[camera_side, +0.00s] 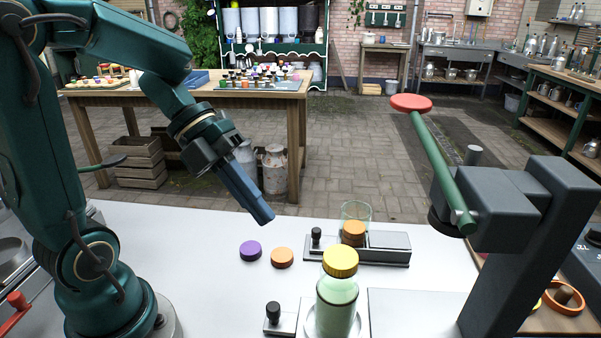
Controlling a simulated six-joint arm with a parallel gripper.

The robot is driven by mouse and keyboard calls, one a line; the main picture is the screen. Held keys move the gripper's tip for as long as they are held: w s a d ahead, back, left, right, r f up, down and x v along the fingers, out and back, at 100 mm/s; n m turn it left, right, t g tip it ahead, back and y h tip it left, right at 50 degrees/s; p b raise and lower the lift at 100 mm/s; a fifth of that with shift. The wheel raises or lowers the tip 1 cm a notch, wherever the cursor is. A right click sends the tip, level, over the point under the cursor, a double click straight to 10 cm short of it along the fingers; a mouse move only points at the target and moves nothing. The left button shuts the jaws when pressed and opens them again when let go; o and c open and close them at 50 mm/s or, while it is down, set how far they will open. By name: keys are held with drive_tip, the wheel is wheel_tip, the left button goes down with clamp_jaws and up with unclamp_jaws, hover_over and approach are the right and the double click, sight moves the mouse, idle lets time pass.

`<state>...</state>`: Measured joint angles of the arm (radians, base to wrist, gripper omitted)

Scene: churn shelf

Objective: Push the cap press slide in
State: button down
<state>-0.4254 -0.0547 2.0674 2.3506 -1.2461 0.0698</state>
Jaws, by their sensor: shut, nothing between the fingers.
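The cap press stands at the right, with a dark grey column (535,235), a head, and a raised green lever (440,165) ending in a red knob (411,103). A light metal slide plate with a black knob (273,312) lies at the front, left of the press's flat base (420,312). A pale green bottle (337,303) with a yellow cap (340,261) stands upright by this plate, left of the press head. My gripper (262,215) is shut and empty. It points down and to the right, above the table, behind and left of the bottle, apart from everything.
A grey block (385,248) with its own black knob (316,236) and an orange cap (353,228) sits behind the bottle, near a clear glass (356,210). A purple cap (250,250) and another orange cap (282,257) lie loose. The white table's left middle is clear.

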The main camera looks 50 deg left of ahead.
drive_tip(key=s+a+f+g, duration=0.4)
drive_tip(key=s+a, duration=0.2)
drive_tip(key=shift+n, duration=0.4)
drive_tip(key=x, duration=1)
drive_tip(key=shift+f, duration=0.3)
drive_tip(key=shift+w+d+r, duration=0.1)
drive_tip(key=shift+w+d, duration=0.6)
drive_tip(key=shift+w, duration=0.05)
drive_tip(key=shift+w+d, duration=0.55)
drive_tip(key=shift+d, duration=0.15)
approach(352, 334)
drive_tip(key=x, duration=0.4)
drive_tip(key=shift+d, duration=0.1)
